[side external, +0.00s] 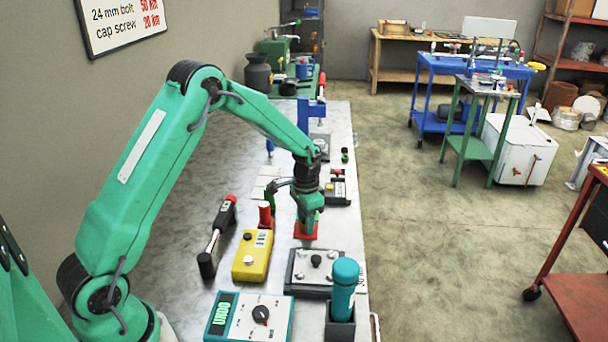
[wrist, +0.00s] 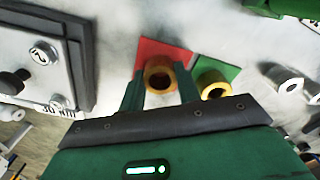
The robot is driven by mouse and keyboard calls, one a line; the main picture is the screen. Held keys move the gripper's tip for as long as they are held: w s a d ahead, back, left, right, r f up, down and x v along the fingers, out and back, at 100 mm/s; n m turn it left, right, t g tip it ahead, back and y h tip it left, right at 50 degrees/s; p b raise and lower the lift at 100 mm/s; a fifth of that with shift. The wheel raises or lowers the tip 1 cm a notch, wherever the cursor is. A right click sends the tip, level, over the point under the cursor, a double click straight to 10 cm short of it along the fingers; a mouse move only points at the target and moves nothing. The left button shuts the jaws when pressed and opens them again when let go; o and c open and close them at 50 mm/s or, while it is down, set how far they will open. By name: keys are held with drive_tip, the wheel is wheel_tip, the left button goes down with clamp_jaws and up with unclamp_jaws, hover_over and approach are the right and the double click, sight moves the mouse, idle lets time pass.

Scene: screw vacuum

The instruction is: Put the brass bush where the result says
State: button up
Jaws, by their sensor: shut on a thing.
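My gripper (side external: 307,222) points down over a red square (side external: 306,236) on the bench. In the wrist view my gripper (wrist: 160,88) is shut on the brass bush (wrist: 159,73), a ring with a dark hole. The bush lies over the red square (wrist: 163,50); I cannot tell whether it touches it. Another brass-coloured ring (wrist: 212,84) sits on a green square (wrist: 217,68) just right of it. A teal box (side external: 250,318) at the front has a dial and a green lit display (side external: 221,313) that seems to read "UNDO".
A grey plate fixture (side external: 316,268) and a teal-handled tool (side external: 343,290) in a holder stand in front of my gripper. A yellow box (side external: 252,256) and a torque wrench (side external: 219,232) lie to the left. Silver rings (wrist: 288,86) lie right in the wrist view.

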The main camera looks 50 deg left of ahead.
drive_tip(key=shift+f, duration=0.1)
drive_tip(key=o, duration=1.1)
wheel_tip(320, 180, up, 12)
drive_tip(key=shift+r, duration=0.15)
drive_tip(key=shift+r, duration=0.1)
idle(0.4)
